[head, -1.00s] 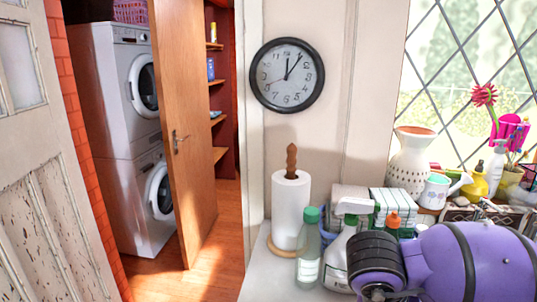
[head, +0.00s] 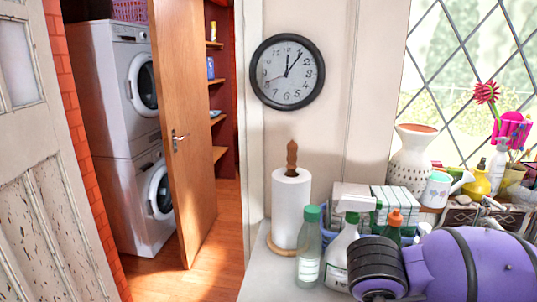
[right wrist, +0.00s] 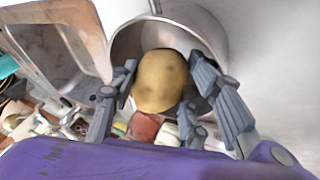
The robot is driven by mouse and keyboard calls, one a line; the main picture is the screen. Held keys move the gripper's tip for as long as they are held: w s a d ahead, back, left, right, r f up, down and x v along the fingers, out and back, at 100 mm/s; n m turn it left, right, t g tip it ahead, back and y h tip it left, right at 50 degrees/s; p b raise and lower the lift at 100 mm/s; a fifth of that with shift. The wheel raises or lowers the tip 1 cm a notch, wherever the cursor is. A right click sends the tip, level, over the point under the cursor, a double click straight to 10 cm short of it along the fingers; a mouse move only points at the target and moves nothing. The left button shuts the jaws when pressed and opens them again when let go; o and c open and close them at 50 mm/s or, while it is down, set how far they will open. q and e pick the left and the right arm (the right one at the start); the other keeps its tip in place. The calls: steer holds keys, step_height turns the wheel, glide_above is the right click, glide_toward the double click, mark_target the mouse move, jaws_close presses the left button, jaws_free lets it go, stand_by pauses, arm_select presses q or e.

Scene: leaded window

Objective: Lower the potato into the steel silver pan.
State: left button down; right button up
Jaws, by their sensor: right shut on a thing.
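In the right wrist view a brown-yellow potato (right wrist: 160,82) with darker spots is held between the fingers of my right gripper (right wrist: 163,68), which is shut on it. The steel silver pan (right wrist: 198,40) shows behind the potato as a round, shiny metal wall and rim. The potato overlaps the pan's opening; how deep it is relative to the rim I cannot tell. In the head view only my purple right arm shows at lower right; the potato, pan and gripper are out of that view. My left gripper is in neither view.
A green-capped bottle (head: 310,247), a spray bottle (head: 338,250) and a paper towel roll (head: 290,210) stand on the counter beside my right arm. A white vase (head: 412,165) and a watering can (head: 437,190) stand by the window. A metal-framed thing (right wrist: 62,50) lies near the pan.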

steer(key=o, duration=1.4)
